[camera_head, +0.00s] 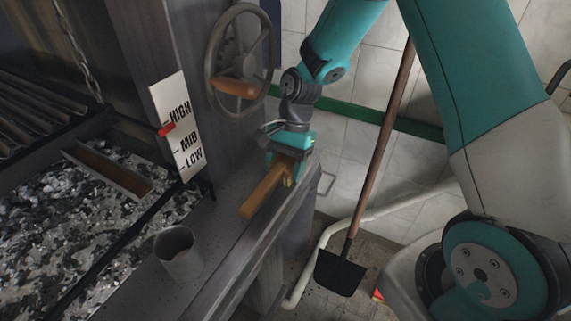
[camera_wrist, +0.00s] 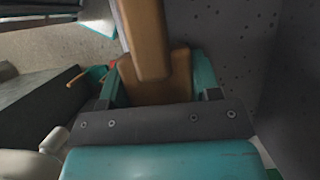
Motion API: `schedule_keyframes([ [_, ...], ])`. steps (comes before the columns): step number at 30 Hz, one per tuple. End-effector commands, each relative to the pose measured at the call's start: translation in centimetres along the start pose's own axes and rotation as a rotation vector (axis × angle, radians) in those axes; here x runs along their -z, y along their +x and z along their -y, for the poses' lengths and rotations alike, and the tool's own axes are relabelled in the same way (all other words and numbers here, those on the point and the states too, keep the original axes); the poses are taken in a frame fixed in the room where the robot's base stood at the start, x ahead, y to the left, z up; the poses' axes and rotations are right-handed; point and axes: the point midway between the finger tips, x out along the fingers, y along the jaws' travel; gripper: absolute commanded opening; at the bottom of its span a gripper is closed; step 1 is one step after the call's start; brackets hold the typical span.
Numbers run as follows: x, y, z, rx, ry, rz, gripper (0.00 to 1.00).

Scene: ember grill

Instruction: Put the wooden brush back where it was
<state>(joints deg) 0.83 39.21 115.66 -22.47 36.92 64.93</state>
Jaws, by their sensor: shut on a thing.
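The wooden brush (camera_head: 262,192) is a light brown wooden piece with a long bar, just above or on the grey metal ledge of the grill. My gripper (camera_head: 290,156) is shut on it, pointing down beside the grill post. In the wrist view the brush (camera_wrist: 153,72) fills the space between the two teal fingers of my gripper (camera_wrist: 158,85), with its bar reaching toward the top edge. I cannot tell whether the brush touches the ledge. Its underside is hidden.
A metal cup (camera_head: 178,254) stands on the ledge. The ash bed (camera_head: 60,215) lies left, with a handwheel (camera_head: 237,60) and a HIGH-MID-LOW scale (camera_head: 178,125) above. A long-handled shovel (camera_head: 342,272) leans on the tiled wall at right. The ledge between cup and brush is clear.

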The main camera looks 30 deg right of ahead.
Motion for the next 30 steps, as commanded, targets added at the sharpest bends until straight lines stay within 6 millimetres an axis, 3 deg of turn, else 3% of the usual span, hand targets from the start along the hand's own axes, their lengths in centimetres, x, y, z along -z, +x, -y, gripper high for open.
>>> schedule_keyframes([
  [3, 0.1, 0.3, 0.0, 0.0, 0.0, 0.0, 0.23],
  [4, 0.1, 0.3, 0.0, 0.0, 0.0, 0.0, 0.59],
  [8, 0.1, 0.2, 0.0, 0.001, 0.0, 0.0, 0.87],
  [16, 0.1, 0.1, 0.0, 0.001, 0.0, 0.0, 0.87],
  [20, 0.1, -0.8, 0.1, 0.004, 0.0, -0.002, 0.87],
  [23, 0.1, -2.6, 0.1, 0.005, 0.0, -0.003, 0.87],
  [30, 0.2, -8.7, 0.1, 0.006, -0.001, -0.004, 0.87],
])
